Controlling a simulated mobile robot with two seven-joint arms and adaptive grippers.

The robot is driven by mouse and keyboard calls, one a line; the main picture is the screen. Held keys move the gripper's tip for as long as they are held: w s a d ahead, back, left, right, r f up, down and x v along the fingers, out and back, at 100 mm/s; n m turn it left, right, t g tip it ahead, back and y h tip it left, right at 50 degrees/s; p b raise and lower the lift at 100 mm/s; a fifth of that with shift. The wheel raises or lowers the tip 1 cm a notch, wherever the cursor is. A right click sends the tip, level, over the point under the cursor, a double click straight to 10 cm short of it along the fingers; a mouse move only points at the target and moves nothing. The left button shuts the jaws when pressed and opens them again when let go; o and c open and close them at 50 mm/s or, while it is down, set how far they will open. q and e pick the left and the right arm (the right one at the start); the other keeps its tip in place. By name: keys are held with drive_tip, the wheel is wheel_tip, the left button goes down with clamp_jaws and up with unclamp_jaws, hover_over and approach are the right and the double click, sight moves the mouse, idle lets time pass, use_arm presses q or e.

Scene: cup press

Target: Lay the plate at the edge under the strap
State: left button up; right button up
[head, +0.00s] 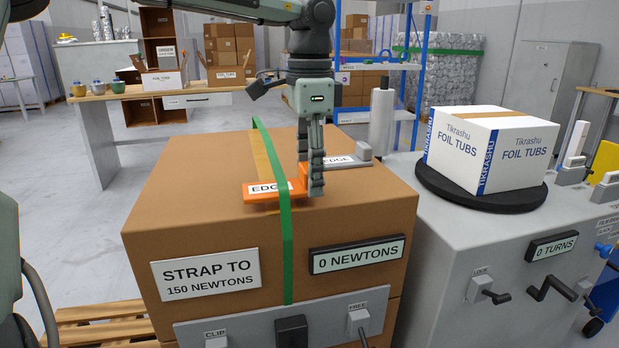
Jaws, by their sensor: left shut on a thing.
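The orange plate (258,197), labelled EDGE, is at the top of the big brown carton (190,200), near its front edge. The green strap (286,235) runs over the carton top and down its front, and crosses in front of the plate's label, with orange showing on both sides of it. My left gripper (313,188) points down from above, just right of the strap, shut on the plate's raised right part. I cannot tell whether the plate touches the carton. My right gripper is not in view.
A grey piece (350,163) labelled EDGE lies on the carton behind the gripper. The carton's front carries a display (356,254) reading 0 NEWTONS and a panel with CLIP and FREE (320,318). A white box (485,150) stands on a black turntable (470,203) at right.

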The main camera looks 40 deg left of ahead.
use_arm(q)
drive_tip(key=shift+f, duration=0.8)
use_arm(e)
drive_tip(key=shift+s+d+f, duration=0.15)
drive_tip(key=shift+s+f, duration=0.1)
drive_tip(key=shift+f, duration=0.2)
use_arm(q)
drive_tip(key=shift+f, duration=0.15)
drive_tip(key=o, duration=1.2)
drive_tip(key=shift+c, duration=0.2)
drive_tip(key=shift+r, duration=0.3)
wheel_tip(320, 180, up, 12)
drive_tip(key=shift+f, duration=0.15)
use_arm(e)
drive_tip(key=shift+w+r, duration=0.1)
